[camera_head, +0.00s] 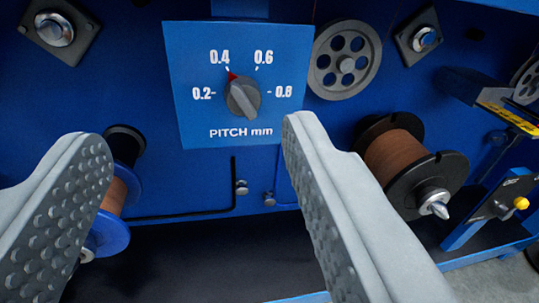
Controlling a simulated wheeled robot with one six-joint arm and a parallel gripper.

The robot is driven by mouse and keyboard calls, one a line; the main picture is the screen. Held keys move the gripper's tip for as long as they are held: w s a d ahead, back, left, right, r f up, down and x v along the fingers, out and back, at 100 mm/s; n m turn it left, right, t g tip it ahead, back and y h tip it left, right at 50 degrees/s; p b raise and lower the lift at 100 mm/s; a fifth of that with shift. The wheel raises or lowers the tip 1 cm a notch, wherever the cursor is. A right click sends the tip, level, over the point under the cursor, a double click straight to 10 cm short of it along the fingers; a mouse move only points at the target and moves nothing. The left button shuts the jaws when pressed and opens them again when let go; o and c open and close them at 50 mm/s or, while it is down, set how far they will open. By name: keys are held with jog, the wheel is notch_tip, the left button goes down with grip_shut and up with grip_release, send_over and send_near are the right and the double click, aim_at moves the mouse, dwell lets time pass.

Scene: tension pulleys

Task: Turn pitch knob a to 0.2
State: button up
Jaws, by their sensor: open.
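The pitch knob (242,97) is a grey dial on a blue plate (190,125) marked "PITCH mm", with 0.2, 0.4, 0.6 and 0.8 around it. Its red pointer tip points up and slightly left, at the 0.4 mark. My gripper (195,140) is open, with two grey studded fingers spread wide. The fingertips show below the knob, one to its left and one to its right, and nothing is between them but the view of the machine. The gripper appears apart from the knob. No letter "a" shows on the plate.
A brown wire spool (395,155) with black flanges sits right of the right finger. Another spool (108,235) is partly hidden by the left finger. A grey holed pulley (345,60) is right of the plate. A thin black rod (185,216) runs below the plate.

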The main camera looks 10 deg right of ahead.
send_near(245, 110)
jog(key=shift+m, duration=0.3)
jog(key=w, duration=0.9)
jog(key=shift+w, duration=0.35)
jog(key=shift+c, duration=0.3)
jog(key=shift+f, duration=0.1)
jog(key=c, duration=0.9)
